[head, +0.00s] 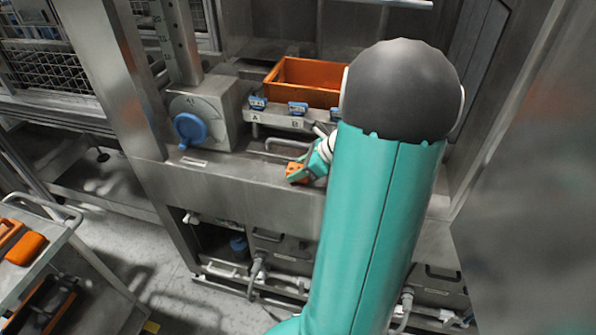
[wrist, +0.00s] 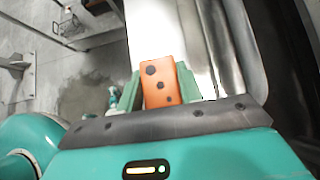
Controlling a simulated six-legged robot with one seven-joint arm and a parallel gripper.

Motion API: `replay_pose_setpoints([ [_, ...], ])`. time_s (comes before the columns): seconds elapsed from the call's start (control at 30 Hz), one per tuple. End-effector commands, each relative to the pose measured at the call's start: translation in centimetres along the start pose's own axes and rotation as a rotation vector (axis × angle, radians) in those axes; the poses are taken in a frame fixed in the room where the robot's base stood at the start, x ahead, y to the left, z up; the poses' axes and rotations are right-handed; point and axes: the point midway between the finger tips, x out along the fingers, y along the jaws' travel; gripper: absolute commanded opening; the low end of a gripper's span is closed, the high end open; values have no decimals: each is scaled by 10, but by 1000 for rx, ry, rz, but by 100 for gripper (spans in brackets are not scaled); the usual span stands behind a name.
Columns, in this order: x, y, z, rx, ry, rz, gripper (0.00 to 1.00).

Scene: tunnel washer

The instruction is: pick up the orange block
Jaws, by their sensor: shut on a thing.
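The orange block (wrist: 165,82), with dark round spots on its face, sits between the two green fingers of my gripper (wrist: 160,92) in the wrist view. In the head view my gripper (head: 311,166) is shut on the orange block (head: 296,172) in front of the steel machine's ledge. Whether the block touches the steel below it is not clear. My arm hides part of the ledge to the right.
An orange bin (head: 305,82) stands at the back of the ledge, behind several blue clips (head: 298,107). A blue knob (head: 190,128) sticks out on the left. A cart (head: 35,255) with orange items stands at the lower left.

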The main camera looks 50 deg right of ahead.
Motion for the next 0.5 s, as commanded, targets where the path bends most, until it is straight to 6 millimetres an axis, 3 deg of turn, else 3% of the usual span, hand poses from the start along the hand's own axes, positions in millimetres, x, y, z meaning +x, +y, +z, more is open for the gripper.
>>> replay_pose_setpoints([
  [0.2, -20, 0, 21, -4, 0, -2, 12],
  [0.5, -58, 48, 61, -6, -1, -4, 12],
])
